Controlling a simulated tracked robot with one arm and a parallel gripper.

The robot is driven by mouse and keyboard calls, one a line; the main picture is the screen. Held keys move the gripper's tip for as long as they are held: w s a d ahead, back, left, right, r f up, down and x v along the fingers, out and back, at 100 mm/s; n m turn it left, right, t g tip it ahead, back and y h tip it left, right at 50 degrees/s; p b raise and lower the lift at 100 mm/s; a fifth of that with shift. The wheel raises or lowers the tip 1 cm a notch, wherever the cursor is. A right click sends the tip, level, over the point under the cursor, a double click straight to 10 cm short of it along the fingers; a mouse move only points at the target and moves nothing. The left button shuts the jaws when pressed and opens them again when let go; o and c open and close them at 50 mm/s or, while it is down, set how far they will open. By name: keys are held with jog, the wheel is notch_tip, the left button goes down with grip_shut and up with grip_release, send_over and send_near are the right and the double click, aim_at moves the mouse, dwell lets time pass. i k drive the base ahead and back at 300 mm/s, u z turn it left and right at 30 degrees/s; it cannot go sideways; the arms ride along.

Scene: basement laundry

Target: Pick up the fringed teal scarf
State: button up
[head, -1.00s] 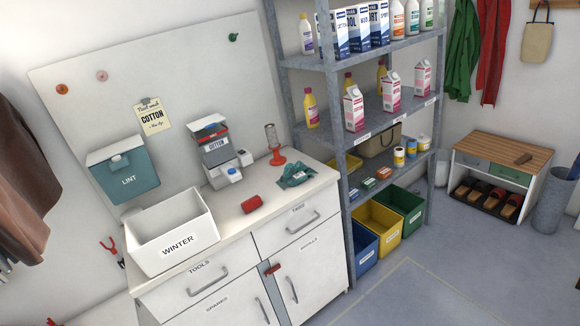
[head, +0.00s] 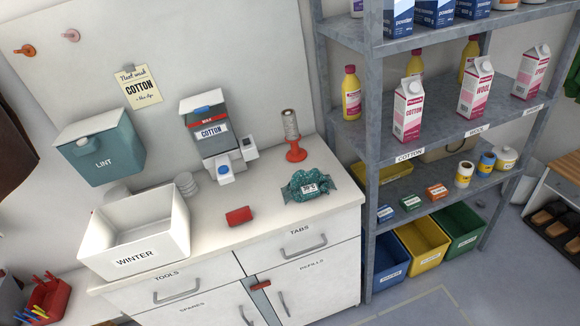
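A crumpled teal bundle (head: 299,193), which looks like the scarf, lies on the white countertop (head: 262,212) near its right end. My gripper is not in view.
A white WINTER bin (head: 135,257) stands on the counter's left end. A COTTON dispenser (head: 212,127) stands at the back, beside a wall-mounted teal LINT box (head: 104,150). A grey metal shelf (head: 371,150) rises close to the right of the counter.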

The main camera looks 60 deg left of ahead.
aim_at(303, 186)
jog(key=u, duration=0.25)
jog(key=i, duration=1)
jog(key=u, duration=0.3)
